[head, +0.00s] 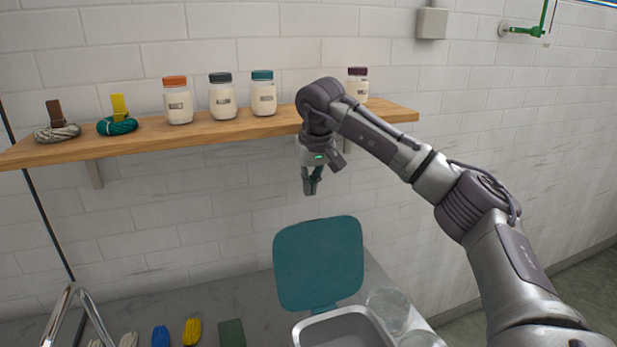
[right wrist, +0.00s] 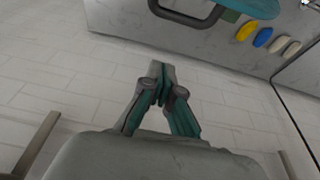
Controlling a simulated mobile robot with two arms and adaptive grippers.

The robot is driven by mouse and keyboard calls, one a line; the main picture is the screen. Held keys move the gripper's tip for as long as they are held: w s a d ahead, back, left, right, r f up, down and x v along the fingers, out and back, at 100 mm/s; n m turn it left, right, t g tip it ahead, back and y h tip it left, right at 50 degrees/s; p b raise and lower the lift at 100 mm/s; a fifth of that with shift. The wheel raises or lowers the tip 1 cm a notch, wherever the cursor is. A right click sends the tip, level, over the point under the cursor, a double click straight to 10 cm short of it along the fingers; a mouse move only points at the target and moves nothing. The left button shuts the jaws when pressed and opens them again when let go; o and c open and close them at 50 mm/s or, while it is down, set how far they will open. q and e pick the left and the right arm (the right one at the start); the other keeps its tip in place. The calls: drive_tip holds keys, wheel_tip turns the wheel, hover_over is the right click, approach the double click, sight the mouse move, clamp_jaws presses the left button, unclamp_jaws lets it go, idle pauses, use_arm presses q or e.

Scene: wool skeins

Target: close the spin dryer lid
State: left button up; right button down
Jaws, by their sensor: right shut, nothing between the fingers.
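The spin dryer's teal lid (head: 320,262) stands open and upright at the back of the dryer in the head view. The dryer's grey open top (head: 345,330) shows below it, cut off by the bottom edge. My right gripper (head: 312,190) is shut and empty, pointing down, just above the lid's top edge in the picture and apart from it. The right wrist view shows its closed fingers (right wrist: 162,85); a teal part (right wrist: 250,7), likely the lid, is cut off at the top. My left gripper is not in view.
A wooden shelf (head: 220,134) with jars and two skeins runs behind my right gripper. On the counter (head: 255,292) lie a blue skein (head: 161,336), a yellow skein (head: 192,331) and a dark green block (head: 232,333). Clear glass jars (head: 388,308) stand right of the dryer.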

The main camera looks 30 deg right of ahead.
wheel_tip(320, 180, down, 6)
drive_tip(key=s+p, duration=0.1)
drive_tip(key=p, duration=0.2)
drive_tip(key=shift+s+a, duration=0.3)
drive_tip(key=shift+s, duration=0.1)
drive_tip(key=shift+w, duration=0.1)
drive_tip(key=shift+r, duration=0.1)
